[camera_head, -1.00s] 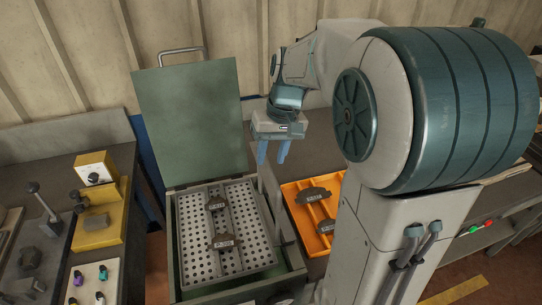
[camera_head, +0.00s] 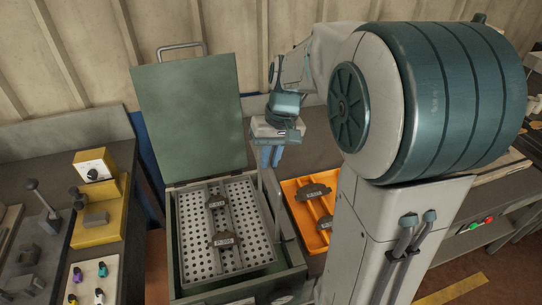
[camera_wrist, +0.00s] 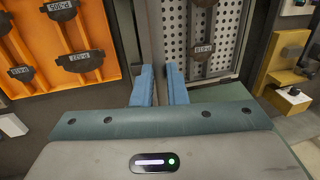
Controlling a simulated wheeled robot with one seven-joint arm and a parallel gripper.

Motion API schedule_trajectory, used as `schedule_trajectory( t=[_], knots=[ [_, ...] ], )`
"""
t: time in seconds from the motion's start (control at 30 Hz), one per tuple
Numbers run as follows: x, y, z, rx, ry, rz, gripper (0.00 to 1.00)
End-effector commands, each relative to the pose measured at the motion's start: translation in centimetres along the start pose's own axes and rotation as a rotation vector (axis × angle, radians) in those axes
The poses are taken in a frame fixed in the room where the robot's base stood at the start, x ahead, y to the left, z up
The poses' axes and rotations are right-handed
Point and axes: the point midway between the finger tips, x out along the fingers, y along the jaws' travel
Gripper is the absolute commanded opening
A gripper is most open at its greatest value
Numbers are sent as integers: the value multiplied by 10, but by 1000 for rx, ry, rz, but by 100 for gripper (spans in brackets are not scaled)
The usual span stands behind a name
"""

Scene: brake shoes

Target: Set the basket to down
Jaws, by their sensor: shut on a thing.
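The basket (camera_head: 246,252) is a grey perforated tray inside an open green box (camera_head: 185,284). It sits near the level of the box rim and carries two dark brake shoes (camera_head: 224,239). A slim grey upright bar (camera_head: 271,207) stands at the basket's right side. My gripper (camera_head: 270,164) is at the top of this bar, behind and right of the basket, pointing down. Its blue fingers are drawn close together, shut on the bar's upper end. In the wrist view the fingers (camera_wrist: 160,88) stand between the orange tray and the perforated basket (camera_wrist: 172,42); the held part is mostly hidden.
The box's green lid (camera_head: 190,120) stands open at the back. An orange tray (camera_head: 290,186) with several brake shoes lies right of the box. A yellow device (camera_head: 98,220) and a panel of coloured knobs (camera_head: 90,275) are at the left.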

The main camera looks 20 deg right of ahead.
Motion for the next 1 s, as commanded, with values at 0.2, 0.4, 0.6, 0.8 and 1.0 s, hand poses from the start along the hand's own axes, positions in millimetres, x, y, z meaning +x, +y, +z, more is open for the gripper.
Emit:
schedule_trajectory(
  t=[0.2, 0.4, 0.6, 0.8, 1.0],
  knots=[
    [50, 10, 2, 1, -8, 0, 0],
    [91, 18, 2, 2, -8, 0, 0],
    [123, 25, 2, 2, -9, 0, 0],
    [140, 28, 2, 2, -9, 0, 0],
    [144, 29, 2, 1, -9, 1, 0]
  ],
)
